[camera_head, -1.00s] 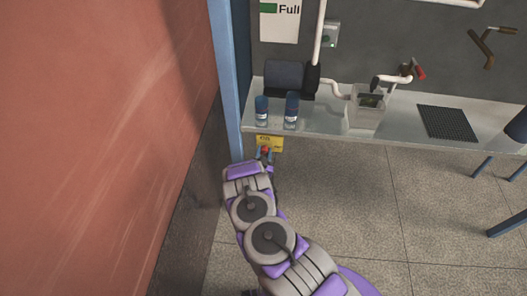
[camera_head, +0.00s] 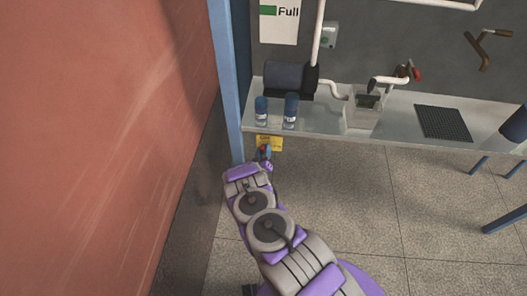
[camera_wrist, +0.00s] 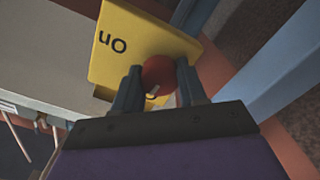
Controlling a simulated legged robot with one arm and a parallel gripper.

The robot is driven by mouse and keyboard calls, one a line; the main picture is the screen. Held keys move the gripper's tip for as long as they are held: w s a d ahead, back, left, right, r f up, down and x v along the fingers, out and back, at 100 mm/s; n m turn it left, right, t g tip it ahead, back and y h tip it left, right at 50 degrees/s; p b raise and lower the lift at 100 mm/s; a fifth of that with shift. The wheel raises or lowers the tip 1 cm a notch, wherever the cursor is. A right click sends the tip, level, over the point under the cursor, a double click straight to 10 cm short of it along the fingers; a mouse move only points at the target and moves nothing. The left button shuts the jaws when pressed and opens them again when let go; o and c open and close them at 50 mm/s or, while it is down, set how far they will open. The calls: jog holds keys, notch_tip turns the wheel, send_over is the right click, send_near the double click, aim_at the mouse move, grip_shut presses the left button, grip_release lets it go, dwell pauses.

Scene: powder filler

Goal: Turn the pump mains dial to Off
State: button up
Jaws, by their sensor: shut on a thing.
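The red round dial (camera_wrist: 158,75) sits on a yellow plate (camera_wrist: 108,68) that carries the word "On", seen turned in the wrist view. A light mark shows at the dial's lower edge. My gripper (camera_wrist: 160,88) is shut on the dial, with one blue-grey finger on each side of it. In the head view my gripper (camera_head: 264,152) is at the yellow plate (camera_head: 276,144), below the bench's front edge. The fingers hide part of the dial, and no "Off" label can be read.
The bench (camera_head: 320,121) holds two blue-topped bottles (camera_head: 291,110), a dark pump-like unit (camera_head: 284,78), a clear container (camera_head: 365,105) and a black mat (camera_head: 443,123). A blue post (camera_head: 226,80) and red wall (camera_head: 110,130) stand close on the left. The floor on the right is mostly open.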

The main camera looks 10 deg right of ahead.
jog(key=shift+w+a+r+n, duration=0.1)
jog(key=shift+a+r+n, duration=0.1)
jog(key=shift+n, duration=0.5)
jog(key=shift+a, duration=0.1)
jog(key=o, duration=1.1)
jog(key=shift+f, duration=0.1)
jog(key=shift+c, duration=0.2)
jog(key=shift+s+f, duration=0.1)
jog(key=shift+s, duration=0.25)
jog(key=p+v, duration=0.2)
jog(key=v, duration=1.4)
jog(key=shift+s+a, duration=0.25)
jog(key=shift+s, duration=0.05)
